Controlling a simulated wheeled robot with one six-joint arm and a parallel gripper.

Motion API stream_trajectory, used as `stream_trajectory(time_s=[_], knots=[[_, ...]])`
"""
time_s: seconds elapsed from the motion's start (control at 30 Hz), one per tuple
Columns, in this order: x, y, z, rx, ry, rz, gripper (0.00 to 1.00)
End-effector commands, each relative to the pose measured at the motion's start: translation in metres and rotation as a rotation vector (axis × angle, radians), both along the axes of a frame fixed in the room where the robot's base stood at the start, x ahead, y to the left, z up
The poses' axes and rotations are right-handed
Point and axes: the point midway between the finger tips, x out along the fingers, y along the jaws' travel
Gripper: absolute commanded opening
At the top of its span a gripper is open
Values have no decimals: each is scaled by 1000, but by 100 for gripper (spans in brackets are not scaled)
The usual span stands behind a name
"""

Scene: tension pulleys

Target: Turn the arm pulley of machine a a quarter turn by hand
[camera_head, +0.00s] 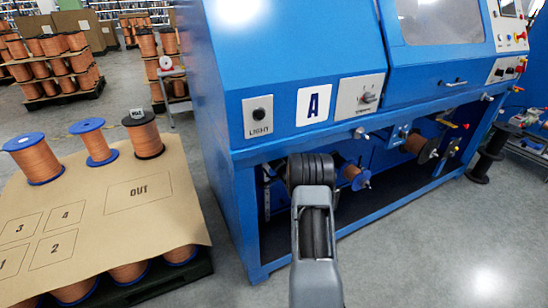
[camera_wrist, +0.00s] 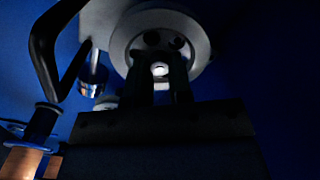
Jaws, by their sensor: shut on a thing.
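Machine a (camera_head: 290,60) is the large blue cabinet with a white "A" plate, in the head view. My gripper (camera_head: 310,170) reaches into the open bay under its front panel. In the wrist view my gripper (camera_wrist: 158,70) has its two dark fingers close together at the middle of a pale round pulley (camera_wrist: 125,35), shut on its hub area. The fingers cover the pulley's lower middle, so the exact contact is hard to see. In the head view my wrist hides the pulley.
In the wrist view a black curved bar (camera_wrist: 42,50) and a metal knob (camera_wrist: 92,86) lie left of the pulley, with a copper spool (camera_wrist: 25,160) lower left.

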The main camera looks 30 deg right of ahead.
Motion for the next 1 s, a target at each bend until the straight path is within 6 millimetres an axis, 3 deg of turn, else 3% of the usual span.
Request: stream_trajectory(time_s=[0.6,1.0], knots=[[0,0,1,561,-76,-1,0],[0,0,0,795,-108,1,0]])
